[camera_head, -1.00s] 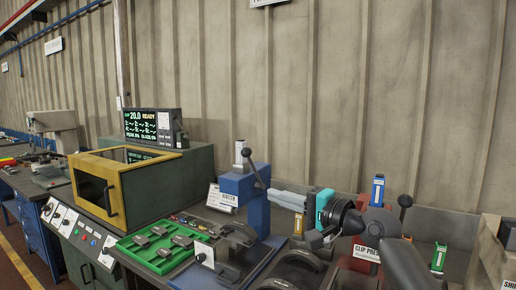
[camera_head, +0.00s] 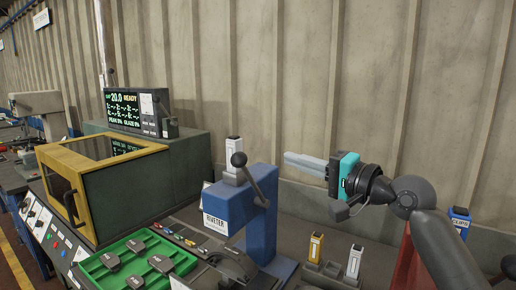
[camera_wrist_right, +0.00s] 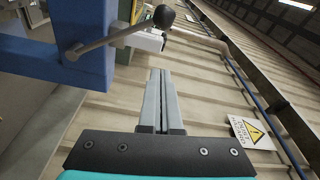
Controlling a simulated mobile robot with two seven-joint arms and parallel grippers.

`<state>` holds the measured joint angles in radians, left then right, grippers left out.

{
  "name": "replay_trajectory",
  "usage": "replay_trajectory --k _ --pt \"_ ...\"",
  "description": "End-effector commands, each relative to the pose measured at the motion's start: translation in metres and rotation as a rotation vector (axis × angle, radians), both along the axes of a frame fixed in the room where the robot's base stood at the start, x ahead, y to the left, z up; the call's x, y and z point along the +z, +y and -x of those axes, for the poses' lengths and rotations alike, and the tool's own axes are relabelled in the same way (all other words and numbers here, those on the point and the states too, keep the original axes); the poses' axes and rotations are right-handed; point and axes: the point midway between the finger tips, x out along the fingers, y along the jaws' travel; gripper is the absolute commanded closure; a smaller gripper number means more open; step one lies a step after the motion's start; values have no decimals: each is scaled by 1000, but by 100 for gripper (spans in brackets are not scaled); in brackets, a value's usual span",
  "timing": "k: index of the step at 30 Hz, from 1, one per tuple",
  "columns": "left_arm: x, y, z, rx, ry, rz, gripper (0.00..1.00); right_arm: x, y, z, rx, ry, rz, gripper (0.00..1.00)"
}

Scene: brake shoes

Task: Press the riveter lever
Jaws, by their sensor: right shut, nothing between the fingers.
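The blue riveter (camera_head: 233,208) stands on the bench in the head view, with a white label on its front. Its grey lever (camera_head: 255,184) ends in a dark ball knob (camera_head: 239,159) and slants up to the left. My right gripper (camera_head: 287,162) is shut and empty, to the right of the knob and apart from it, at about its height. My left gripper is not in view.
A green tray (camera_head: 184,264) with several brake shoes lies in front of the riveter. A yellow-framed oven (camera_head: 54,154) with a display (camera_head: 124,108) stands at left. Small upright containers (camera_head: 315,247) stand at right. The corrugated wall (camera_head: 400,60) is behind.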

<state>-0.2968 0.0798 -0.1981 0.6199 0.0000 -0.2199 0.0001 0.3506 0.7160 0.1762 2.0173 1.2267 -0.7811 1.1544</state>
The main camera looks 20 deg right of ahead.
Motion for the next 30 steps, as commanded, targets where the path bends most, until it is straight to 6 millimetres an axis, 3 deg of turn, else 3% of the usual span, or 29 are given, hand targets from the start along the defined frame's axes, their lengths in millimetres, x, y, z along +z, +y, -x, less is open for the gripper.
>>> replay_trajectory --k 17,23,30 --pt "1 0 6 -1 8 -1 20 0 1 -3 0 -1 0 100" --pt "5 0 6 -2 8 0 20 3 12 -22 2 -2 -3 100" --pt "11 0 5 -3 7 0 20 5 32 -61 1 -2 -5 100"
